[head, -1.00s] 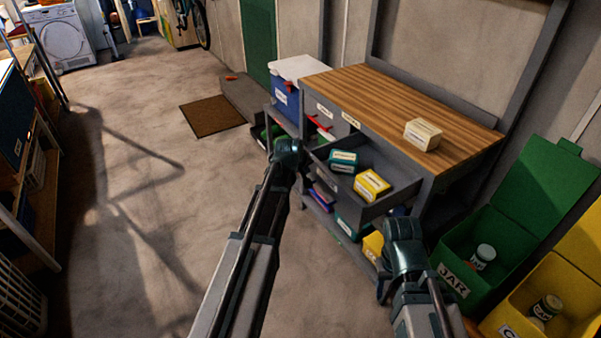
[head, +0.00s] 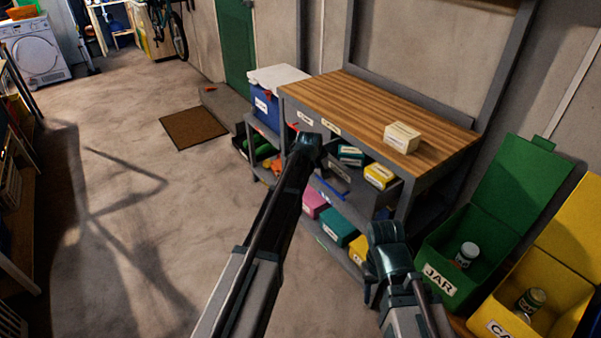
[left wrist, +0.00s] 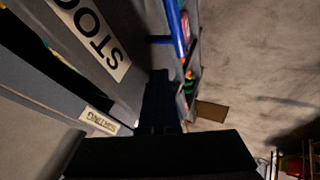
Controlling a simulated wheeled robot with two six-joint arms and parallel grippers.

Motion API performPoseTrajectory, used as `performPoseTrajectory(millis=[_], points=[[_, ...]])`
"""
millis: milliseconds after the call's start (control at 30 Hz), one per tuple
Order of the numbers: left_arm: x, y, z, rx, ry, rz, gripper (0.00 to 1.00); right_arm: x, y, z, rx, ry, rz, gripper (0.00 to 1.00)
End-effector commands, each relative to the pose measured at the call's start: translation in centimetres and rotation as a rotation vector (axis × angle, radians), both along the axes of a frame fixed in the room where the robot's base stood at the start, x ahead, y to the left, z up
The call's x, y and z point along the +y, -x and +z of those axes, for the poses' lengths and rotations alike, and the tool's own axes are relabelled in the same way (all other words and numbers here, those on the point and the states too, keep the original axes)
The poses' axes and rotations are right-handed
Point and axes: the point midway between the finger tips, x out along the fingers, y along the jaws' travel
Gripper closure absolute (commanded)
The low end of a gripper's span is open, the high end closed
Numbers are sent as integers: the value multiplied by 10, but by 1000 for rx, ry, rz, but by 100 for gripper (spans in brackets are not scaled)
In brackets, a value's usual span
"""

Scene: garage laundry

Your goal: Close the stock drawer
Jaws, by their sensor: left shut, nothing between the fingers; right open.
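The grey stock drawer (head: 355,198) stands open under the wooden worktop in the head view. It holds a teal box (head: 350,155) and a yellow box (head: 380,176). My left gripper (head: 310,150) is shut and empty at the drawer's left side, hiding part of its front.
A cream box (head: 402,137) sits on the worktop (head: 365,105). Boxes, including a pink one (head: 314,203), fill the lower shelf. A green bin (head: 438,278) and a yellow bin (head: 495,322) stand at right.

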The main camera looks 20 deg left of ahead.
Motion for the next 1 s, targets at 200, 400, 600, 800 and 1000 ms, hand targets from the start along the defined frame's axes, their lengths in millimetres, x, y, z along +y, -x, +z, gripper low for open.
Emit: performPoseTrajectory(millis=[200,400,600,800,1000], points=[[-35,-48,0,-1,-1,-2,100,0,0,0,0,0,0,50],[-57,-76,0,-1,0,-1,100,0,0,0,0,0,0,50],[-70,-91,0,-1,-1,0,100,0,0,0,0,0,0,50],[-76,-97,0,-1,0,0,100,0,0,0,0,0,0,50],[-77,-99,1,-4,1,-1,100,0,0,0,0,0,0,50]])
